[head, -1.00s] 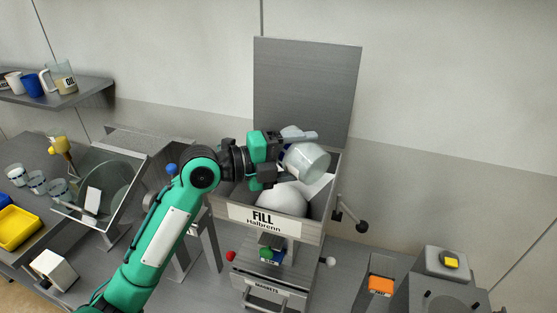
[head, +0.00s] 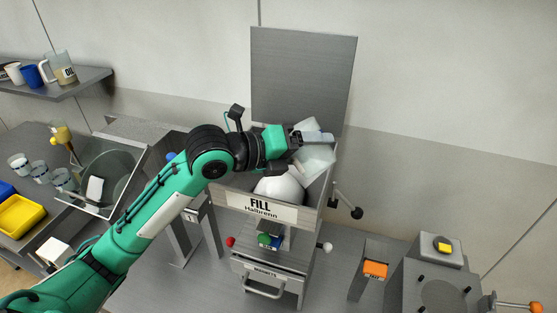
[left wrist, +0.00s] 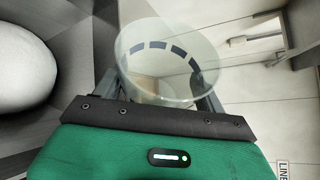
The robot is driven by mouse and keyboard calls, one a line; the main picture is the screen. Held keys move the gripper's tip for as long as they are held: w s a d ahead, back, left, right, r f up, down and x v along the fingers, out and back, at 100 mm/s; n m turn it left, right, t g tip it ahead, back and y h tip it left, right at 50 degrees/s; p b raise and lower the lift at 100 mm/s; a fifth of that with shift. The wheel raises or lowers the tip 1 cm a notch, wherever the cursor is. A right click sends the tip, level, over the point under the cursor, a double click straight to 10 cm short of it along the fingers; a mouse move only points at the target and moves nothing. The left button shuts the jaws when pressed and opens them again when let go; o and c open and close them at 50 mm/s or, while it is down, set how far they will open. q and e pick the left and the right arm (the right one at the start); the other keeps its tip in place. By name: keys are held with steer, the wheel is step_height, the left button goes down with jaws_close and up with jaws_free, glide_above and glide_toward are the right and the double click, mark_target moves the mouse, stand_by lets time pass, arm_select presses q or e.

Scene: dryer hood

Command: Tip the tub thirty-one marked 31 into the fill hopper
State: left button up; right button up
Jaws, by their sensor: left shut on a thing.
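My left gripper (head: 298,150) is shut on a translucent tub (head: 316,163) and holds it over the fill hopper (head: 235,198), whose front reads FILL. The tub is tilted well over. No number 31 is readable on it. In the left wrist view the tub (left wrist: 168,62) sits between the fingers, with a band of dark dashes showing through its wall and nothing clearly seen inside. A white rounded dome (head: 277,187) is inside the hopper; it also shows in the left wrist view (left wrist: 22,62). My right gripper is not in view.
A tall grey panel (head: 302,80) stands behind the hopper. A lever with a black knob (head: 356,212) is at its right. Several similar banded cups (head: 40,172) stand at the left near a yellow tray (head: 22,215). A shelf (head: 85,84) holds mugs and a jug.

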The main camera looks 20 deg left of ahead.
mark_target(317, 168)
arm_select(q)
steer(key=shift+f+m, duration=0.4)
steer(key=shift+y, duration=0.3)
steer(key=shift+d+r+m+y+p, duration=0.2)
steer(key=shift+r+m+y+p, duration=0.2)
steer(key=shift+m+p, duration=0.25)
steer(key=shift+s+d+m+t+y, duration=0.3)
steer(key=shift+s+d+m+y, duration=0.15)
steer(key=shift+d+m, duration=0.25)
steer(key=shift+s+d+f+m+y, duration=0.15)
steer(key=shift+d+f+m+y, duration=0.15)
steer(key=shift+f+m, duration=0.2)
steer(key=shift+s+d+r+m+t+y, duration=0.25)
steer(key=shift+d+r+m+t+y, duration=0.15)
steer(key=shift+m, duration=0.25)
steer(key=shift+s+d+f+m+y, duration=0.25)
steer(key=shift+d+f+m+y, duration=0.25)
steer(key=shift+m, duration=0.2)
steer(key=shift+f, duration=0.1)
